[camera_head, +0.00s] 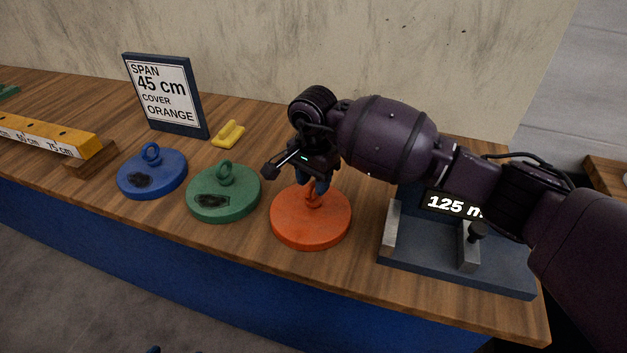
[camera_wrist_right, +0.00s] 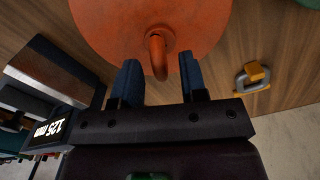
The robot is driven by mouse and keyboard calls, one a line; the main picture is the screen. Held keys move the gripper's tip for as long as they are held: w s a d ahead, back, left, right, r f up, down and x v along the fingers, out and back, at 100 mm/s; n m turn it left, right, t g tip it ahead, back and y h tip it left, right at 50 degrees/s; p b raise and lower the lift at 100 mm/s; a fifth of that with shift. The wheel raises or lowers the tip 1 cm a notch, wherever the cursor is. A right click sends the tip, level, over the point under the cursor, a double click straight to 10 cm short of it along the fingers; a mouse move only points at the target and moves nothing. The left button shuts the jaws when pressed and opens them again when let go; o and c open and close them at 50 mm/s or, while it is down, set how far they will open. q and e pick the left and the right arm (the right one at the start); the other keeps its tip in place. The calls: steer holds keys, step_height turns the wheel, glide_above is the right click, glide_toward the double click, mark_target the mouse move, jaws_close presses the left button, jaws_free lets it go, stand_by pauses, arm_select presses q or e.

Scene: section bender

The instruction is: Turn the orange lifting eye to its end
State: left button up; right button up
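The orange cover (camera_head: 310,228) is a round disc lying flat on the wooden bench, with an orange lifting eye (camera_head: 313,196) standing at its middle. My right gripper (camera_head: 318,186) points down over this eye. In the right wrist view the eye (camera_wrist_right: 158,56) stands between the tips of the two blue fingers (camera_wrist_right: 159,74). The fingers are apart, with a gap on each side of the eye, so the gripper is open. In the head view the fingers partly hide the eye. My left gripper cannot be made out.
Green (camera_head: 223,196) and blue (camera_head: 151,176) covers with eyes lie to the left. A sign (camera_head: 166,95) reads "SPAN 45 cm COVER ORANGE". A yellow-handled piece (camera_head: 229,134) lies behind. A marked yellow bar (camera_head: 48,138) is at far left. A grey fixture with a "125" display (camera_head: 452,205) stands right.

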steer(key=shift+f, duration=0.2)
arm_select(q)
steer(key=shift+s+f, duration=0.1)
steer(key=shift+f, duration=0.05)
arm_select(e)
jaws_close()
